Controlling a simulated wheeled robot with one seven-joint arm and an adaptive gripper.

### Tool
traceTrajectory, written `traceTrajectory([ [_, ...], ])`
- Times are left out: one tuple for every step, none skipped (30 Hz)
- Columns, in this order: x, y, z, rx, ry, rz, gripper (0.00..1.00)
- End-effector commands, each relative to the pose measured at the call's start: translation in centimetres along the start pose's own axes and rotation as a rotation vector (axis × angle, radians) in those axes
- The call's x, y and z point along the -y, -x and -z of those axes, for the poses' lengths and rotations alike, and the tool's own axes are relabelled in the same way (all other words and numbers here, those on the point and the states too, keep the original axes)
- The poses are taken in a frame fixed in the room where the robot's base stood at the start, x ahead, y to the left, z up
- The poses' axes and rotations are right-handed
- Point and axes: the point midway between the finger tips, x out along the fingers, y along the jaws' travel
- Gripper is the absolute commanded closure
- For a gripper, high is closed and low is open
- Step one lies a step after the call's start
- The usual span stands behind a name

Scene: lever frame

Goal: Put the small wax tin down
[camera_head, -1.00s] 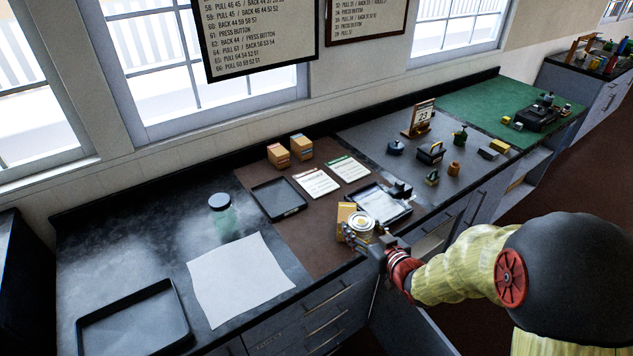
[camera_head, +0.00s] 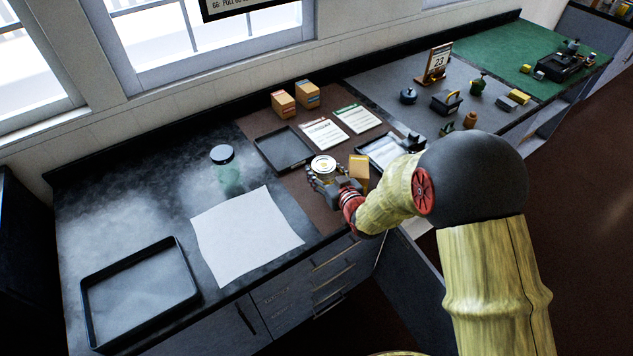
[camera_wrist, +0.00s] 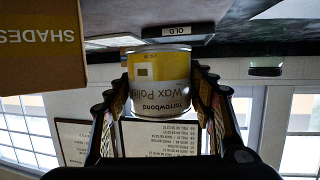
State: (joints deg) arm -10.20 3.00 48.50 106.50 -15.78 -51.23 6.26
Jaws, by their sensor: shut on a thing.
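The small wax tin (camera_head: 323,165) is a short round can with a pale lid, and my gripper (camera_head: 324,178) is shut on it. In the wrist view the tin (camera_wrist: 160,80) shows a yellow and white label reading "Wax Polish", upside down, between the two ridged fingers of my gripper (camera_wrist: 160,100). The tin is over the brown mat (camera_head: 312,207), close to the front of the counter. I cannot tell whether its base touches the mat.
An orange box (camera_head: 359,172) stands just right of the tin; it reads "SHADES" in the wrist view (camera_wrist: 42,42). An empty black tray (camera_head: 284,148) and two cards lie behind. White paper (camera_head: 245,235), a green jar (camera_head: 226,171) and a large tray (camera_head: 140,294) are to the left.

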Motion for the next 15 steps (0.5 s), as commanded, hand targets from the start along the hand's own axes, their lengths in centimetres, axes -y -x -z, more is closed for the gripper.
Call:
traceTrajectory([
  [0.4, -0.7, -0.5, -0.003, -0.001, 0.001, 0.81],
  [0.6, -1.0, -0.7, -0.003, 0.000, 0.001, 0.81],
  [0.8, -1.3, -0.9, -0.005, 0.000, 0.001, 0.81],
  [0.9, -1.5, -1.0, -0.005, 0.000, 0.000, 0.81],
  [1.0, -1.7, -1.1, -0.006, 0.000, 0.000, 0.81],
  [1.0, -1.8, -1.2, -0.006, 0.000, -0.001, 0.81],
  [1.1, -1.9, -1.3, -0.006, 0.000, -0.001, 0.81],
  [1.1, -2.0, -1.3, -0.006, 0.000, -0.001, 0.81],
  [1.2, -2.1, -1.5, -0.006, 0.001, -0.001, 0.81],
  [1.4, -2.3, -1.6, -0.006, 0.001, 0.000, 0.81],
  [1.5, -2.5, -1.9, -0.006, 0.001, 0.000, 0.81],
  [1.8, -2.9, -2.2, -0.005, 0.001, 0.001, 0.81],
  [1.7, -3.0, -2.7, -0.004, 0.000, -0.001, 0.81],
  [1.7, -3.1, -3.2, -0.003, -0.001, -0.001, 0.81],
  [1.6, -3.3, -3.9, -0.003, -0.001, -0.001, 0.81],
])
